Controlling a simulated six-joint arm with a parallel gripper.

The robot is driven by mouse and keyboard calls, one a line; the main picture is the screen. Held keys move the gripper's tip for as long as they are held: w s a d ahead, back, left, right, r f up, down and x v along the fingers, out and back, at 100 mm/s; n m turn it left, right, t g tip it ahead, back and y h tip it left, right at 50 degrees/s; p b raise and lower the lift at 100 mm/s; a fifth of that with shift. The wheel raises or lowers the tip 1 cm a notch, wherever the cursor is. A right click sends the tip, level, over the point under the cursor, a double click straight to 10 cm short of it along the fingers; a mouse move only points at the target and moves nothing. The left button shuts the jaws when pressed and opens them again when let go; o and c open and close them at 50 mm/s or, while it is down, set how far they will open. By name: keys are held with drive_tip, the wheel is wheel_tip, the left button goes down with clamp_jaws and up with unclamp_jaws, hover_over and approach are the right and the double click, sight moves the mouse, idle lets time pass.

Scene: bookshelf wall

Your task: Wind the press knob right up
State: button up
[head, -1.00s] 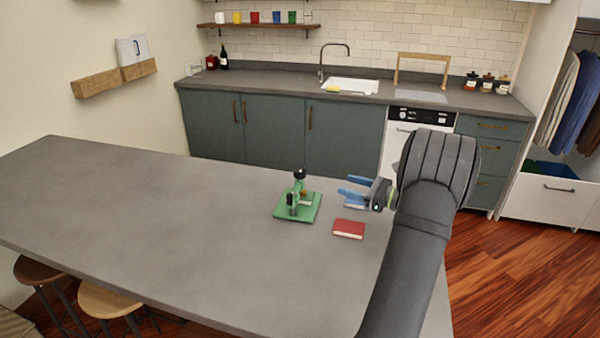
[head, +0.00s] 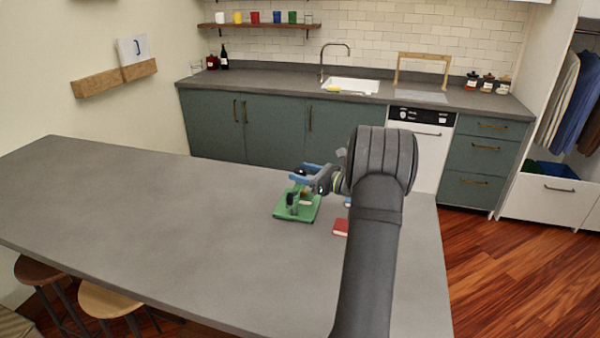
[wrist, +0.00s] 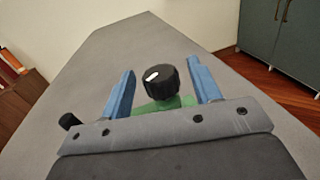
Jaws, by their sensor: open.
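The green press (head: 297,207) stands on the grey table, partly hidden behind my gripper in the head view. Its black knob (wrist: 161,80) with a white mark shows in the wrist view, between the two blue fingers and a little beyond the line of the gripper body. My gripper (head: 306,175) is open, with its fingers at the height of the press top. In the wrist view the open gripper (wrist: 163,82) has one finger on each side of the knob, with visible gaps. Part of the green press body (wrist: 165,105) shows below the knob.
A red book (head: 341,227) lies on the grey table (head: 150,220) right of the press, partly covered by my arm. A bit of a blue item (head: 347,201) shows behind it. The table left of the press is clear.

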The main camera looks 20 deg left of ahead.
drive_tip(key=shift+w+a, duration=0.15)
drive_tip(key=shift+a, duration=0.45)
drive_tip(key=c, duration=1)
drive_tip(key=shift+n+g, duration=0.3)
drive_tip(key=shift+g, duration=0.1)
drive_tip(key=n+g, duration=0.3)
drive_tip(key=g, duration=0.2)
drive_tip(key=shift+n+g+h, duration=0.6)
drive_tip(key=shift+n+g, duration=1.3)
drive_tip(key=shift+g, duration=0.9)
